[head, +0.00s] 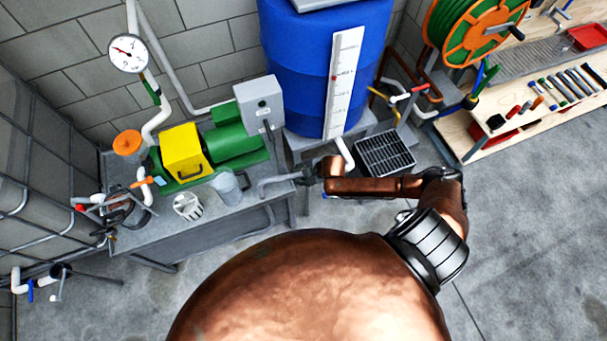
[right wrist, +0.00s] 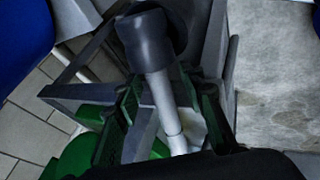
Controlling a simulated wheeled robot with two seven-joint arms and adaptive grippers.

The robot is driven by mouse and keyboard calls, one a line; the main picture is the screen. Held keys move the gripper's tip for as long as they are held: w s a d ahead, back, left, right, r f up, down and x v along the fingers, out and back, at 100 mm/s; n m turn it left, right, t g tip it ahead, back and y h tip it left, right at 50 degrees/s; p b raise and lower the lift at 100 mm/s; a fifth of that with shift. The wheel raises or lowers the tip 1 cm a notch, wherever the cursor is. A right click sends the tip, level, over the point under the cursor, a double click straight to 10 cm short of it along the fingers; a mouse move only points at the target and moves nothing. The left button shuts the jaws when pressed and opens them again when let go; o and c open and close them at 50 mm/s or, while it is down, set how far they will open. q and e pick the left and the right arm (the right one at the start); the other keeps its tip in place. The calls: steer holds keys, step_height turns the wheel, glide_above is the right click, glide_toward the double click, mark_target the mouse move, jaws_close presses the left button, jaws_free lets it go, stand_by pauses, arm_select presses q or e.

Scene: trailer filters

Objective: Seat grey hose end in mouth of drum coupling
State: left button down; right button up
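The grey hose (head: 275,183) rises at the right end of the pump bench and runs to my right gripper (head: 310,172). In the right wrist view, the grey hose end (right wrist: 145,42) is a wide dark cuff on a lighter tube, beyond the dark fingers. The hose passes between these fingers, but whether they grip it is unclear. The blue drum (head: 300,75) stands just beyond my right gripper. A white pipe (head: 345,152) comes down from it and passes behind my right forearm. The coupling's mouth cannot be made out clearly. My left gripper is out of view.
The grey bench (head: 240,213) carries a green pump (head: 235,145) with a yellow cover, a grey cup (head: 227,187) and a white basket (head: 188,206). A black grate (head: 385,153) lies right of the drum stand. A wooden workbench (head: 480,140) with tools stands at right. Floor at lower right is clear.

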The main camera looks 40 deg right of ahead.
jaws_close()
stand_by(0.5)
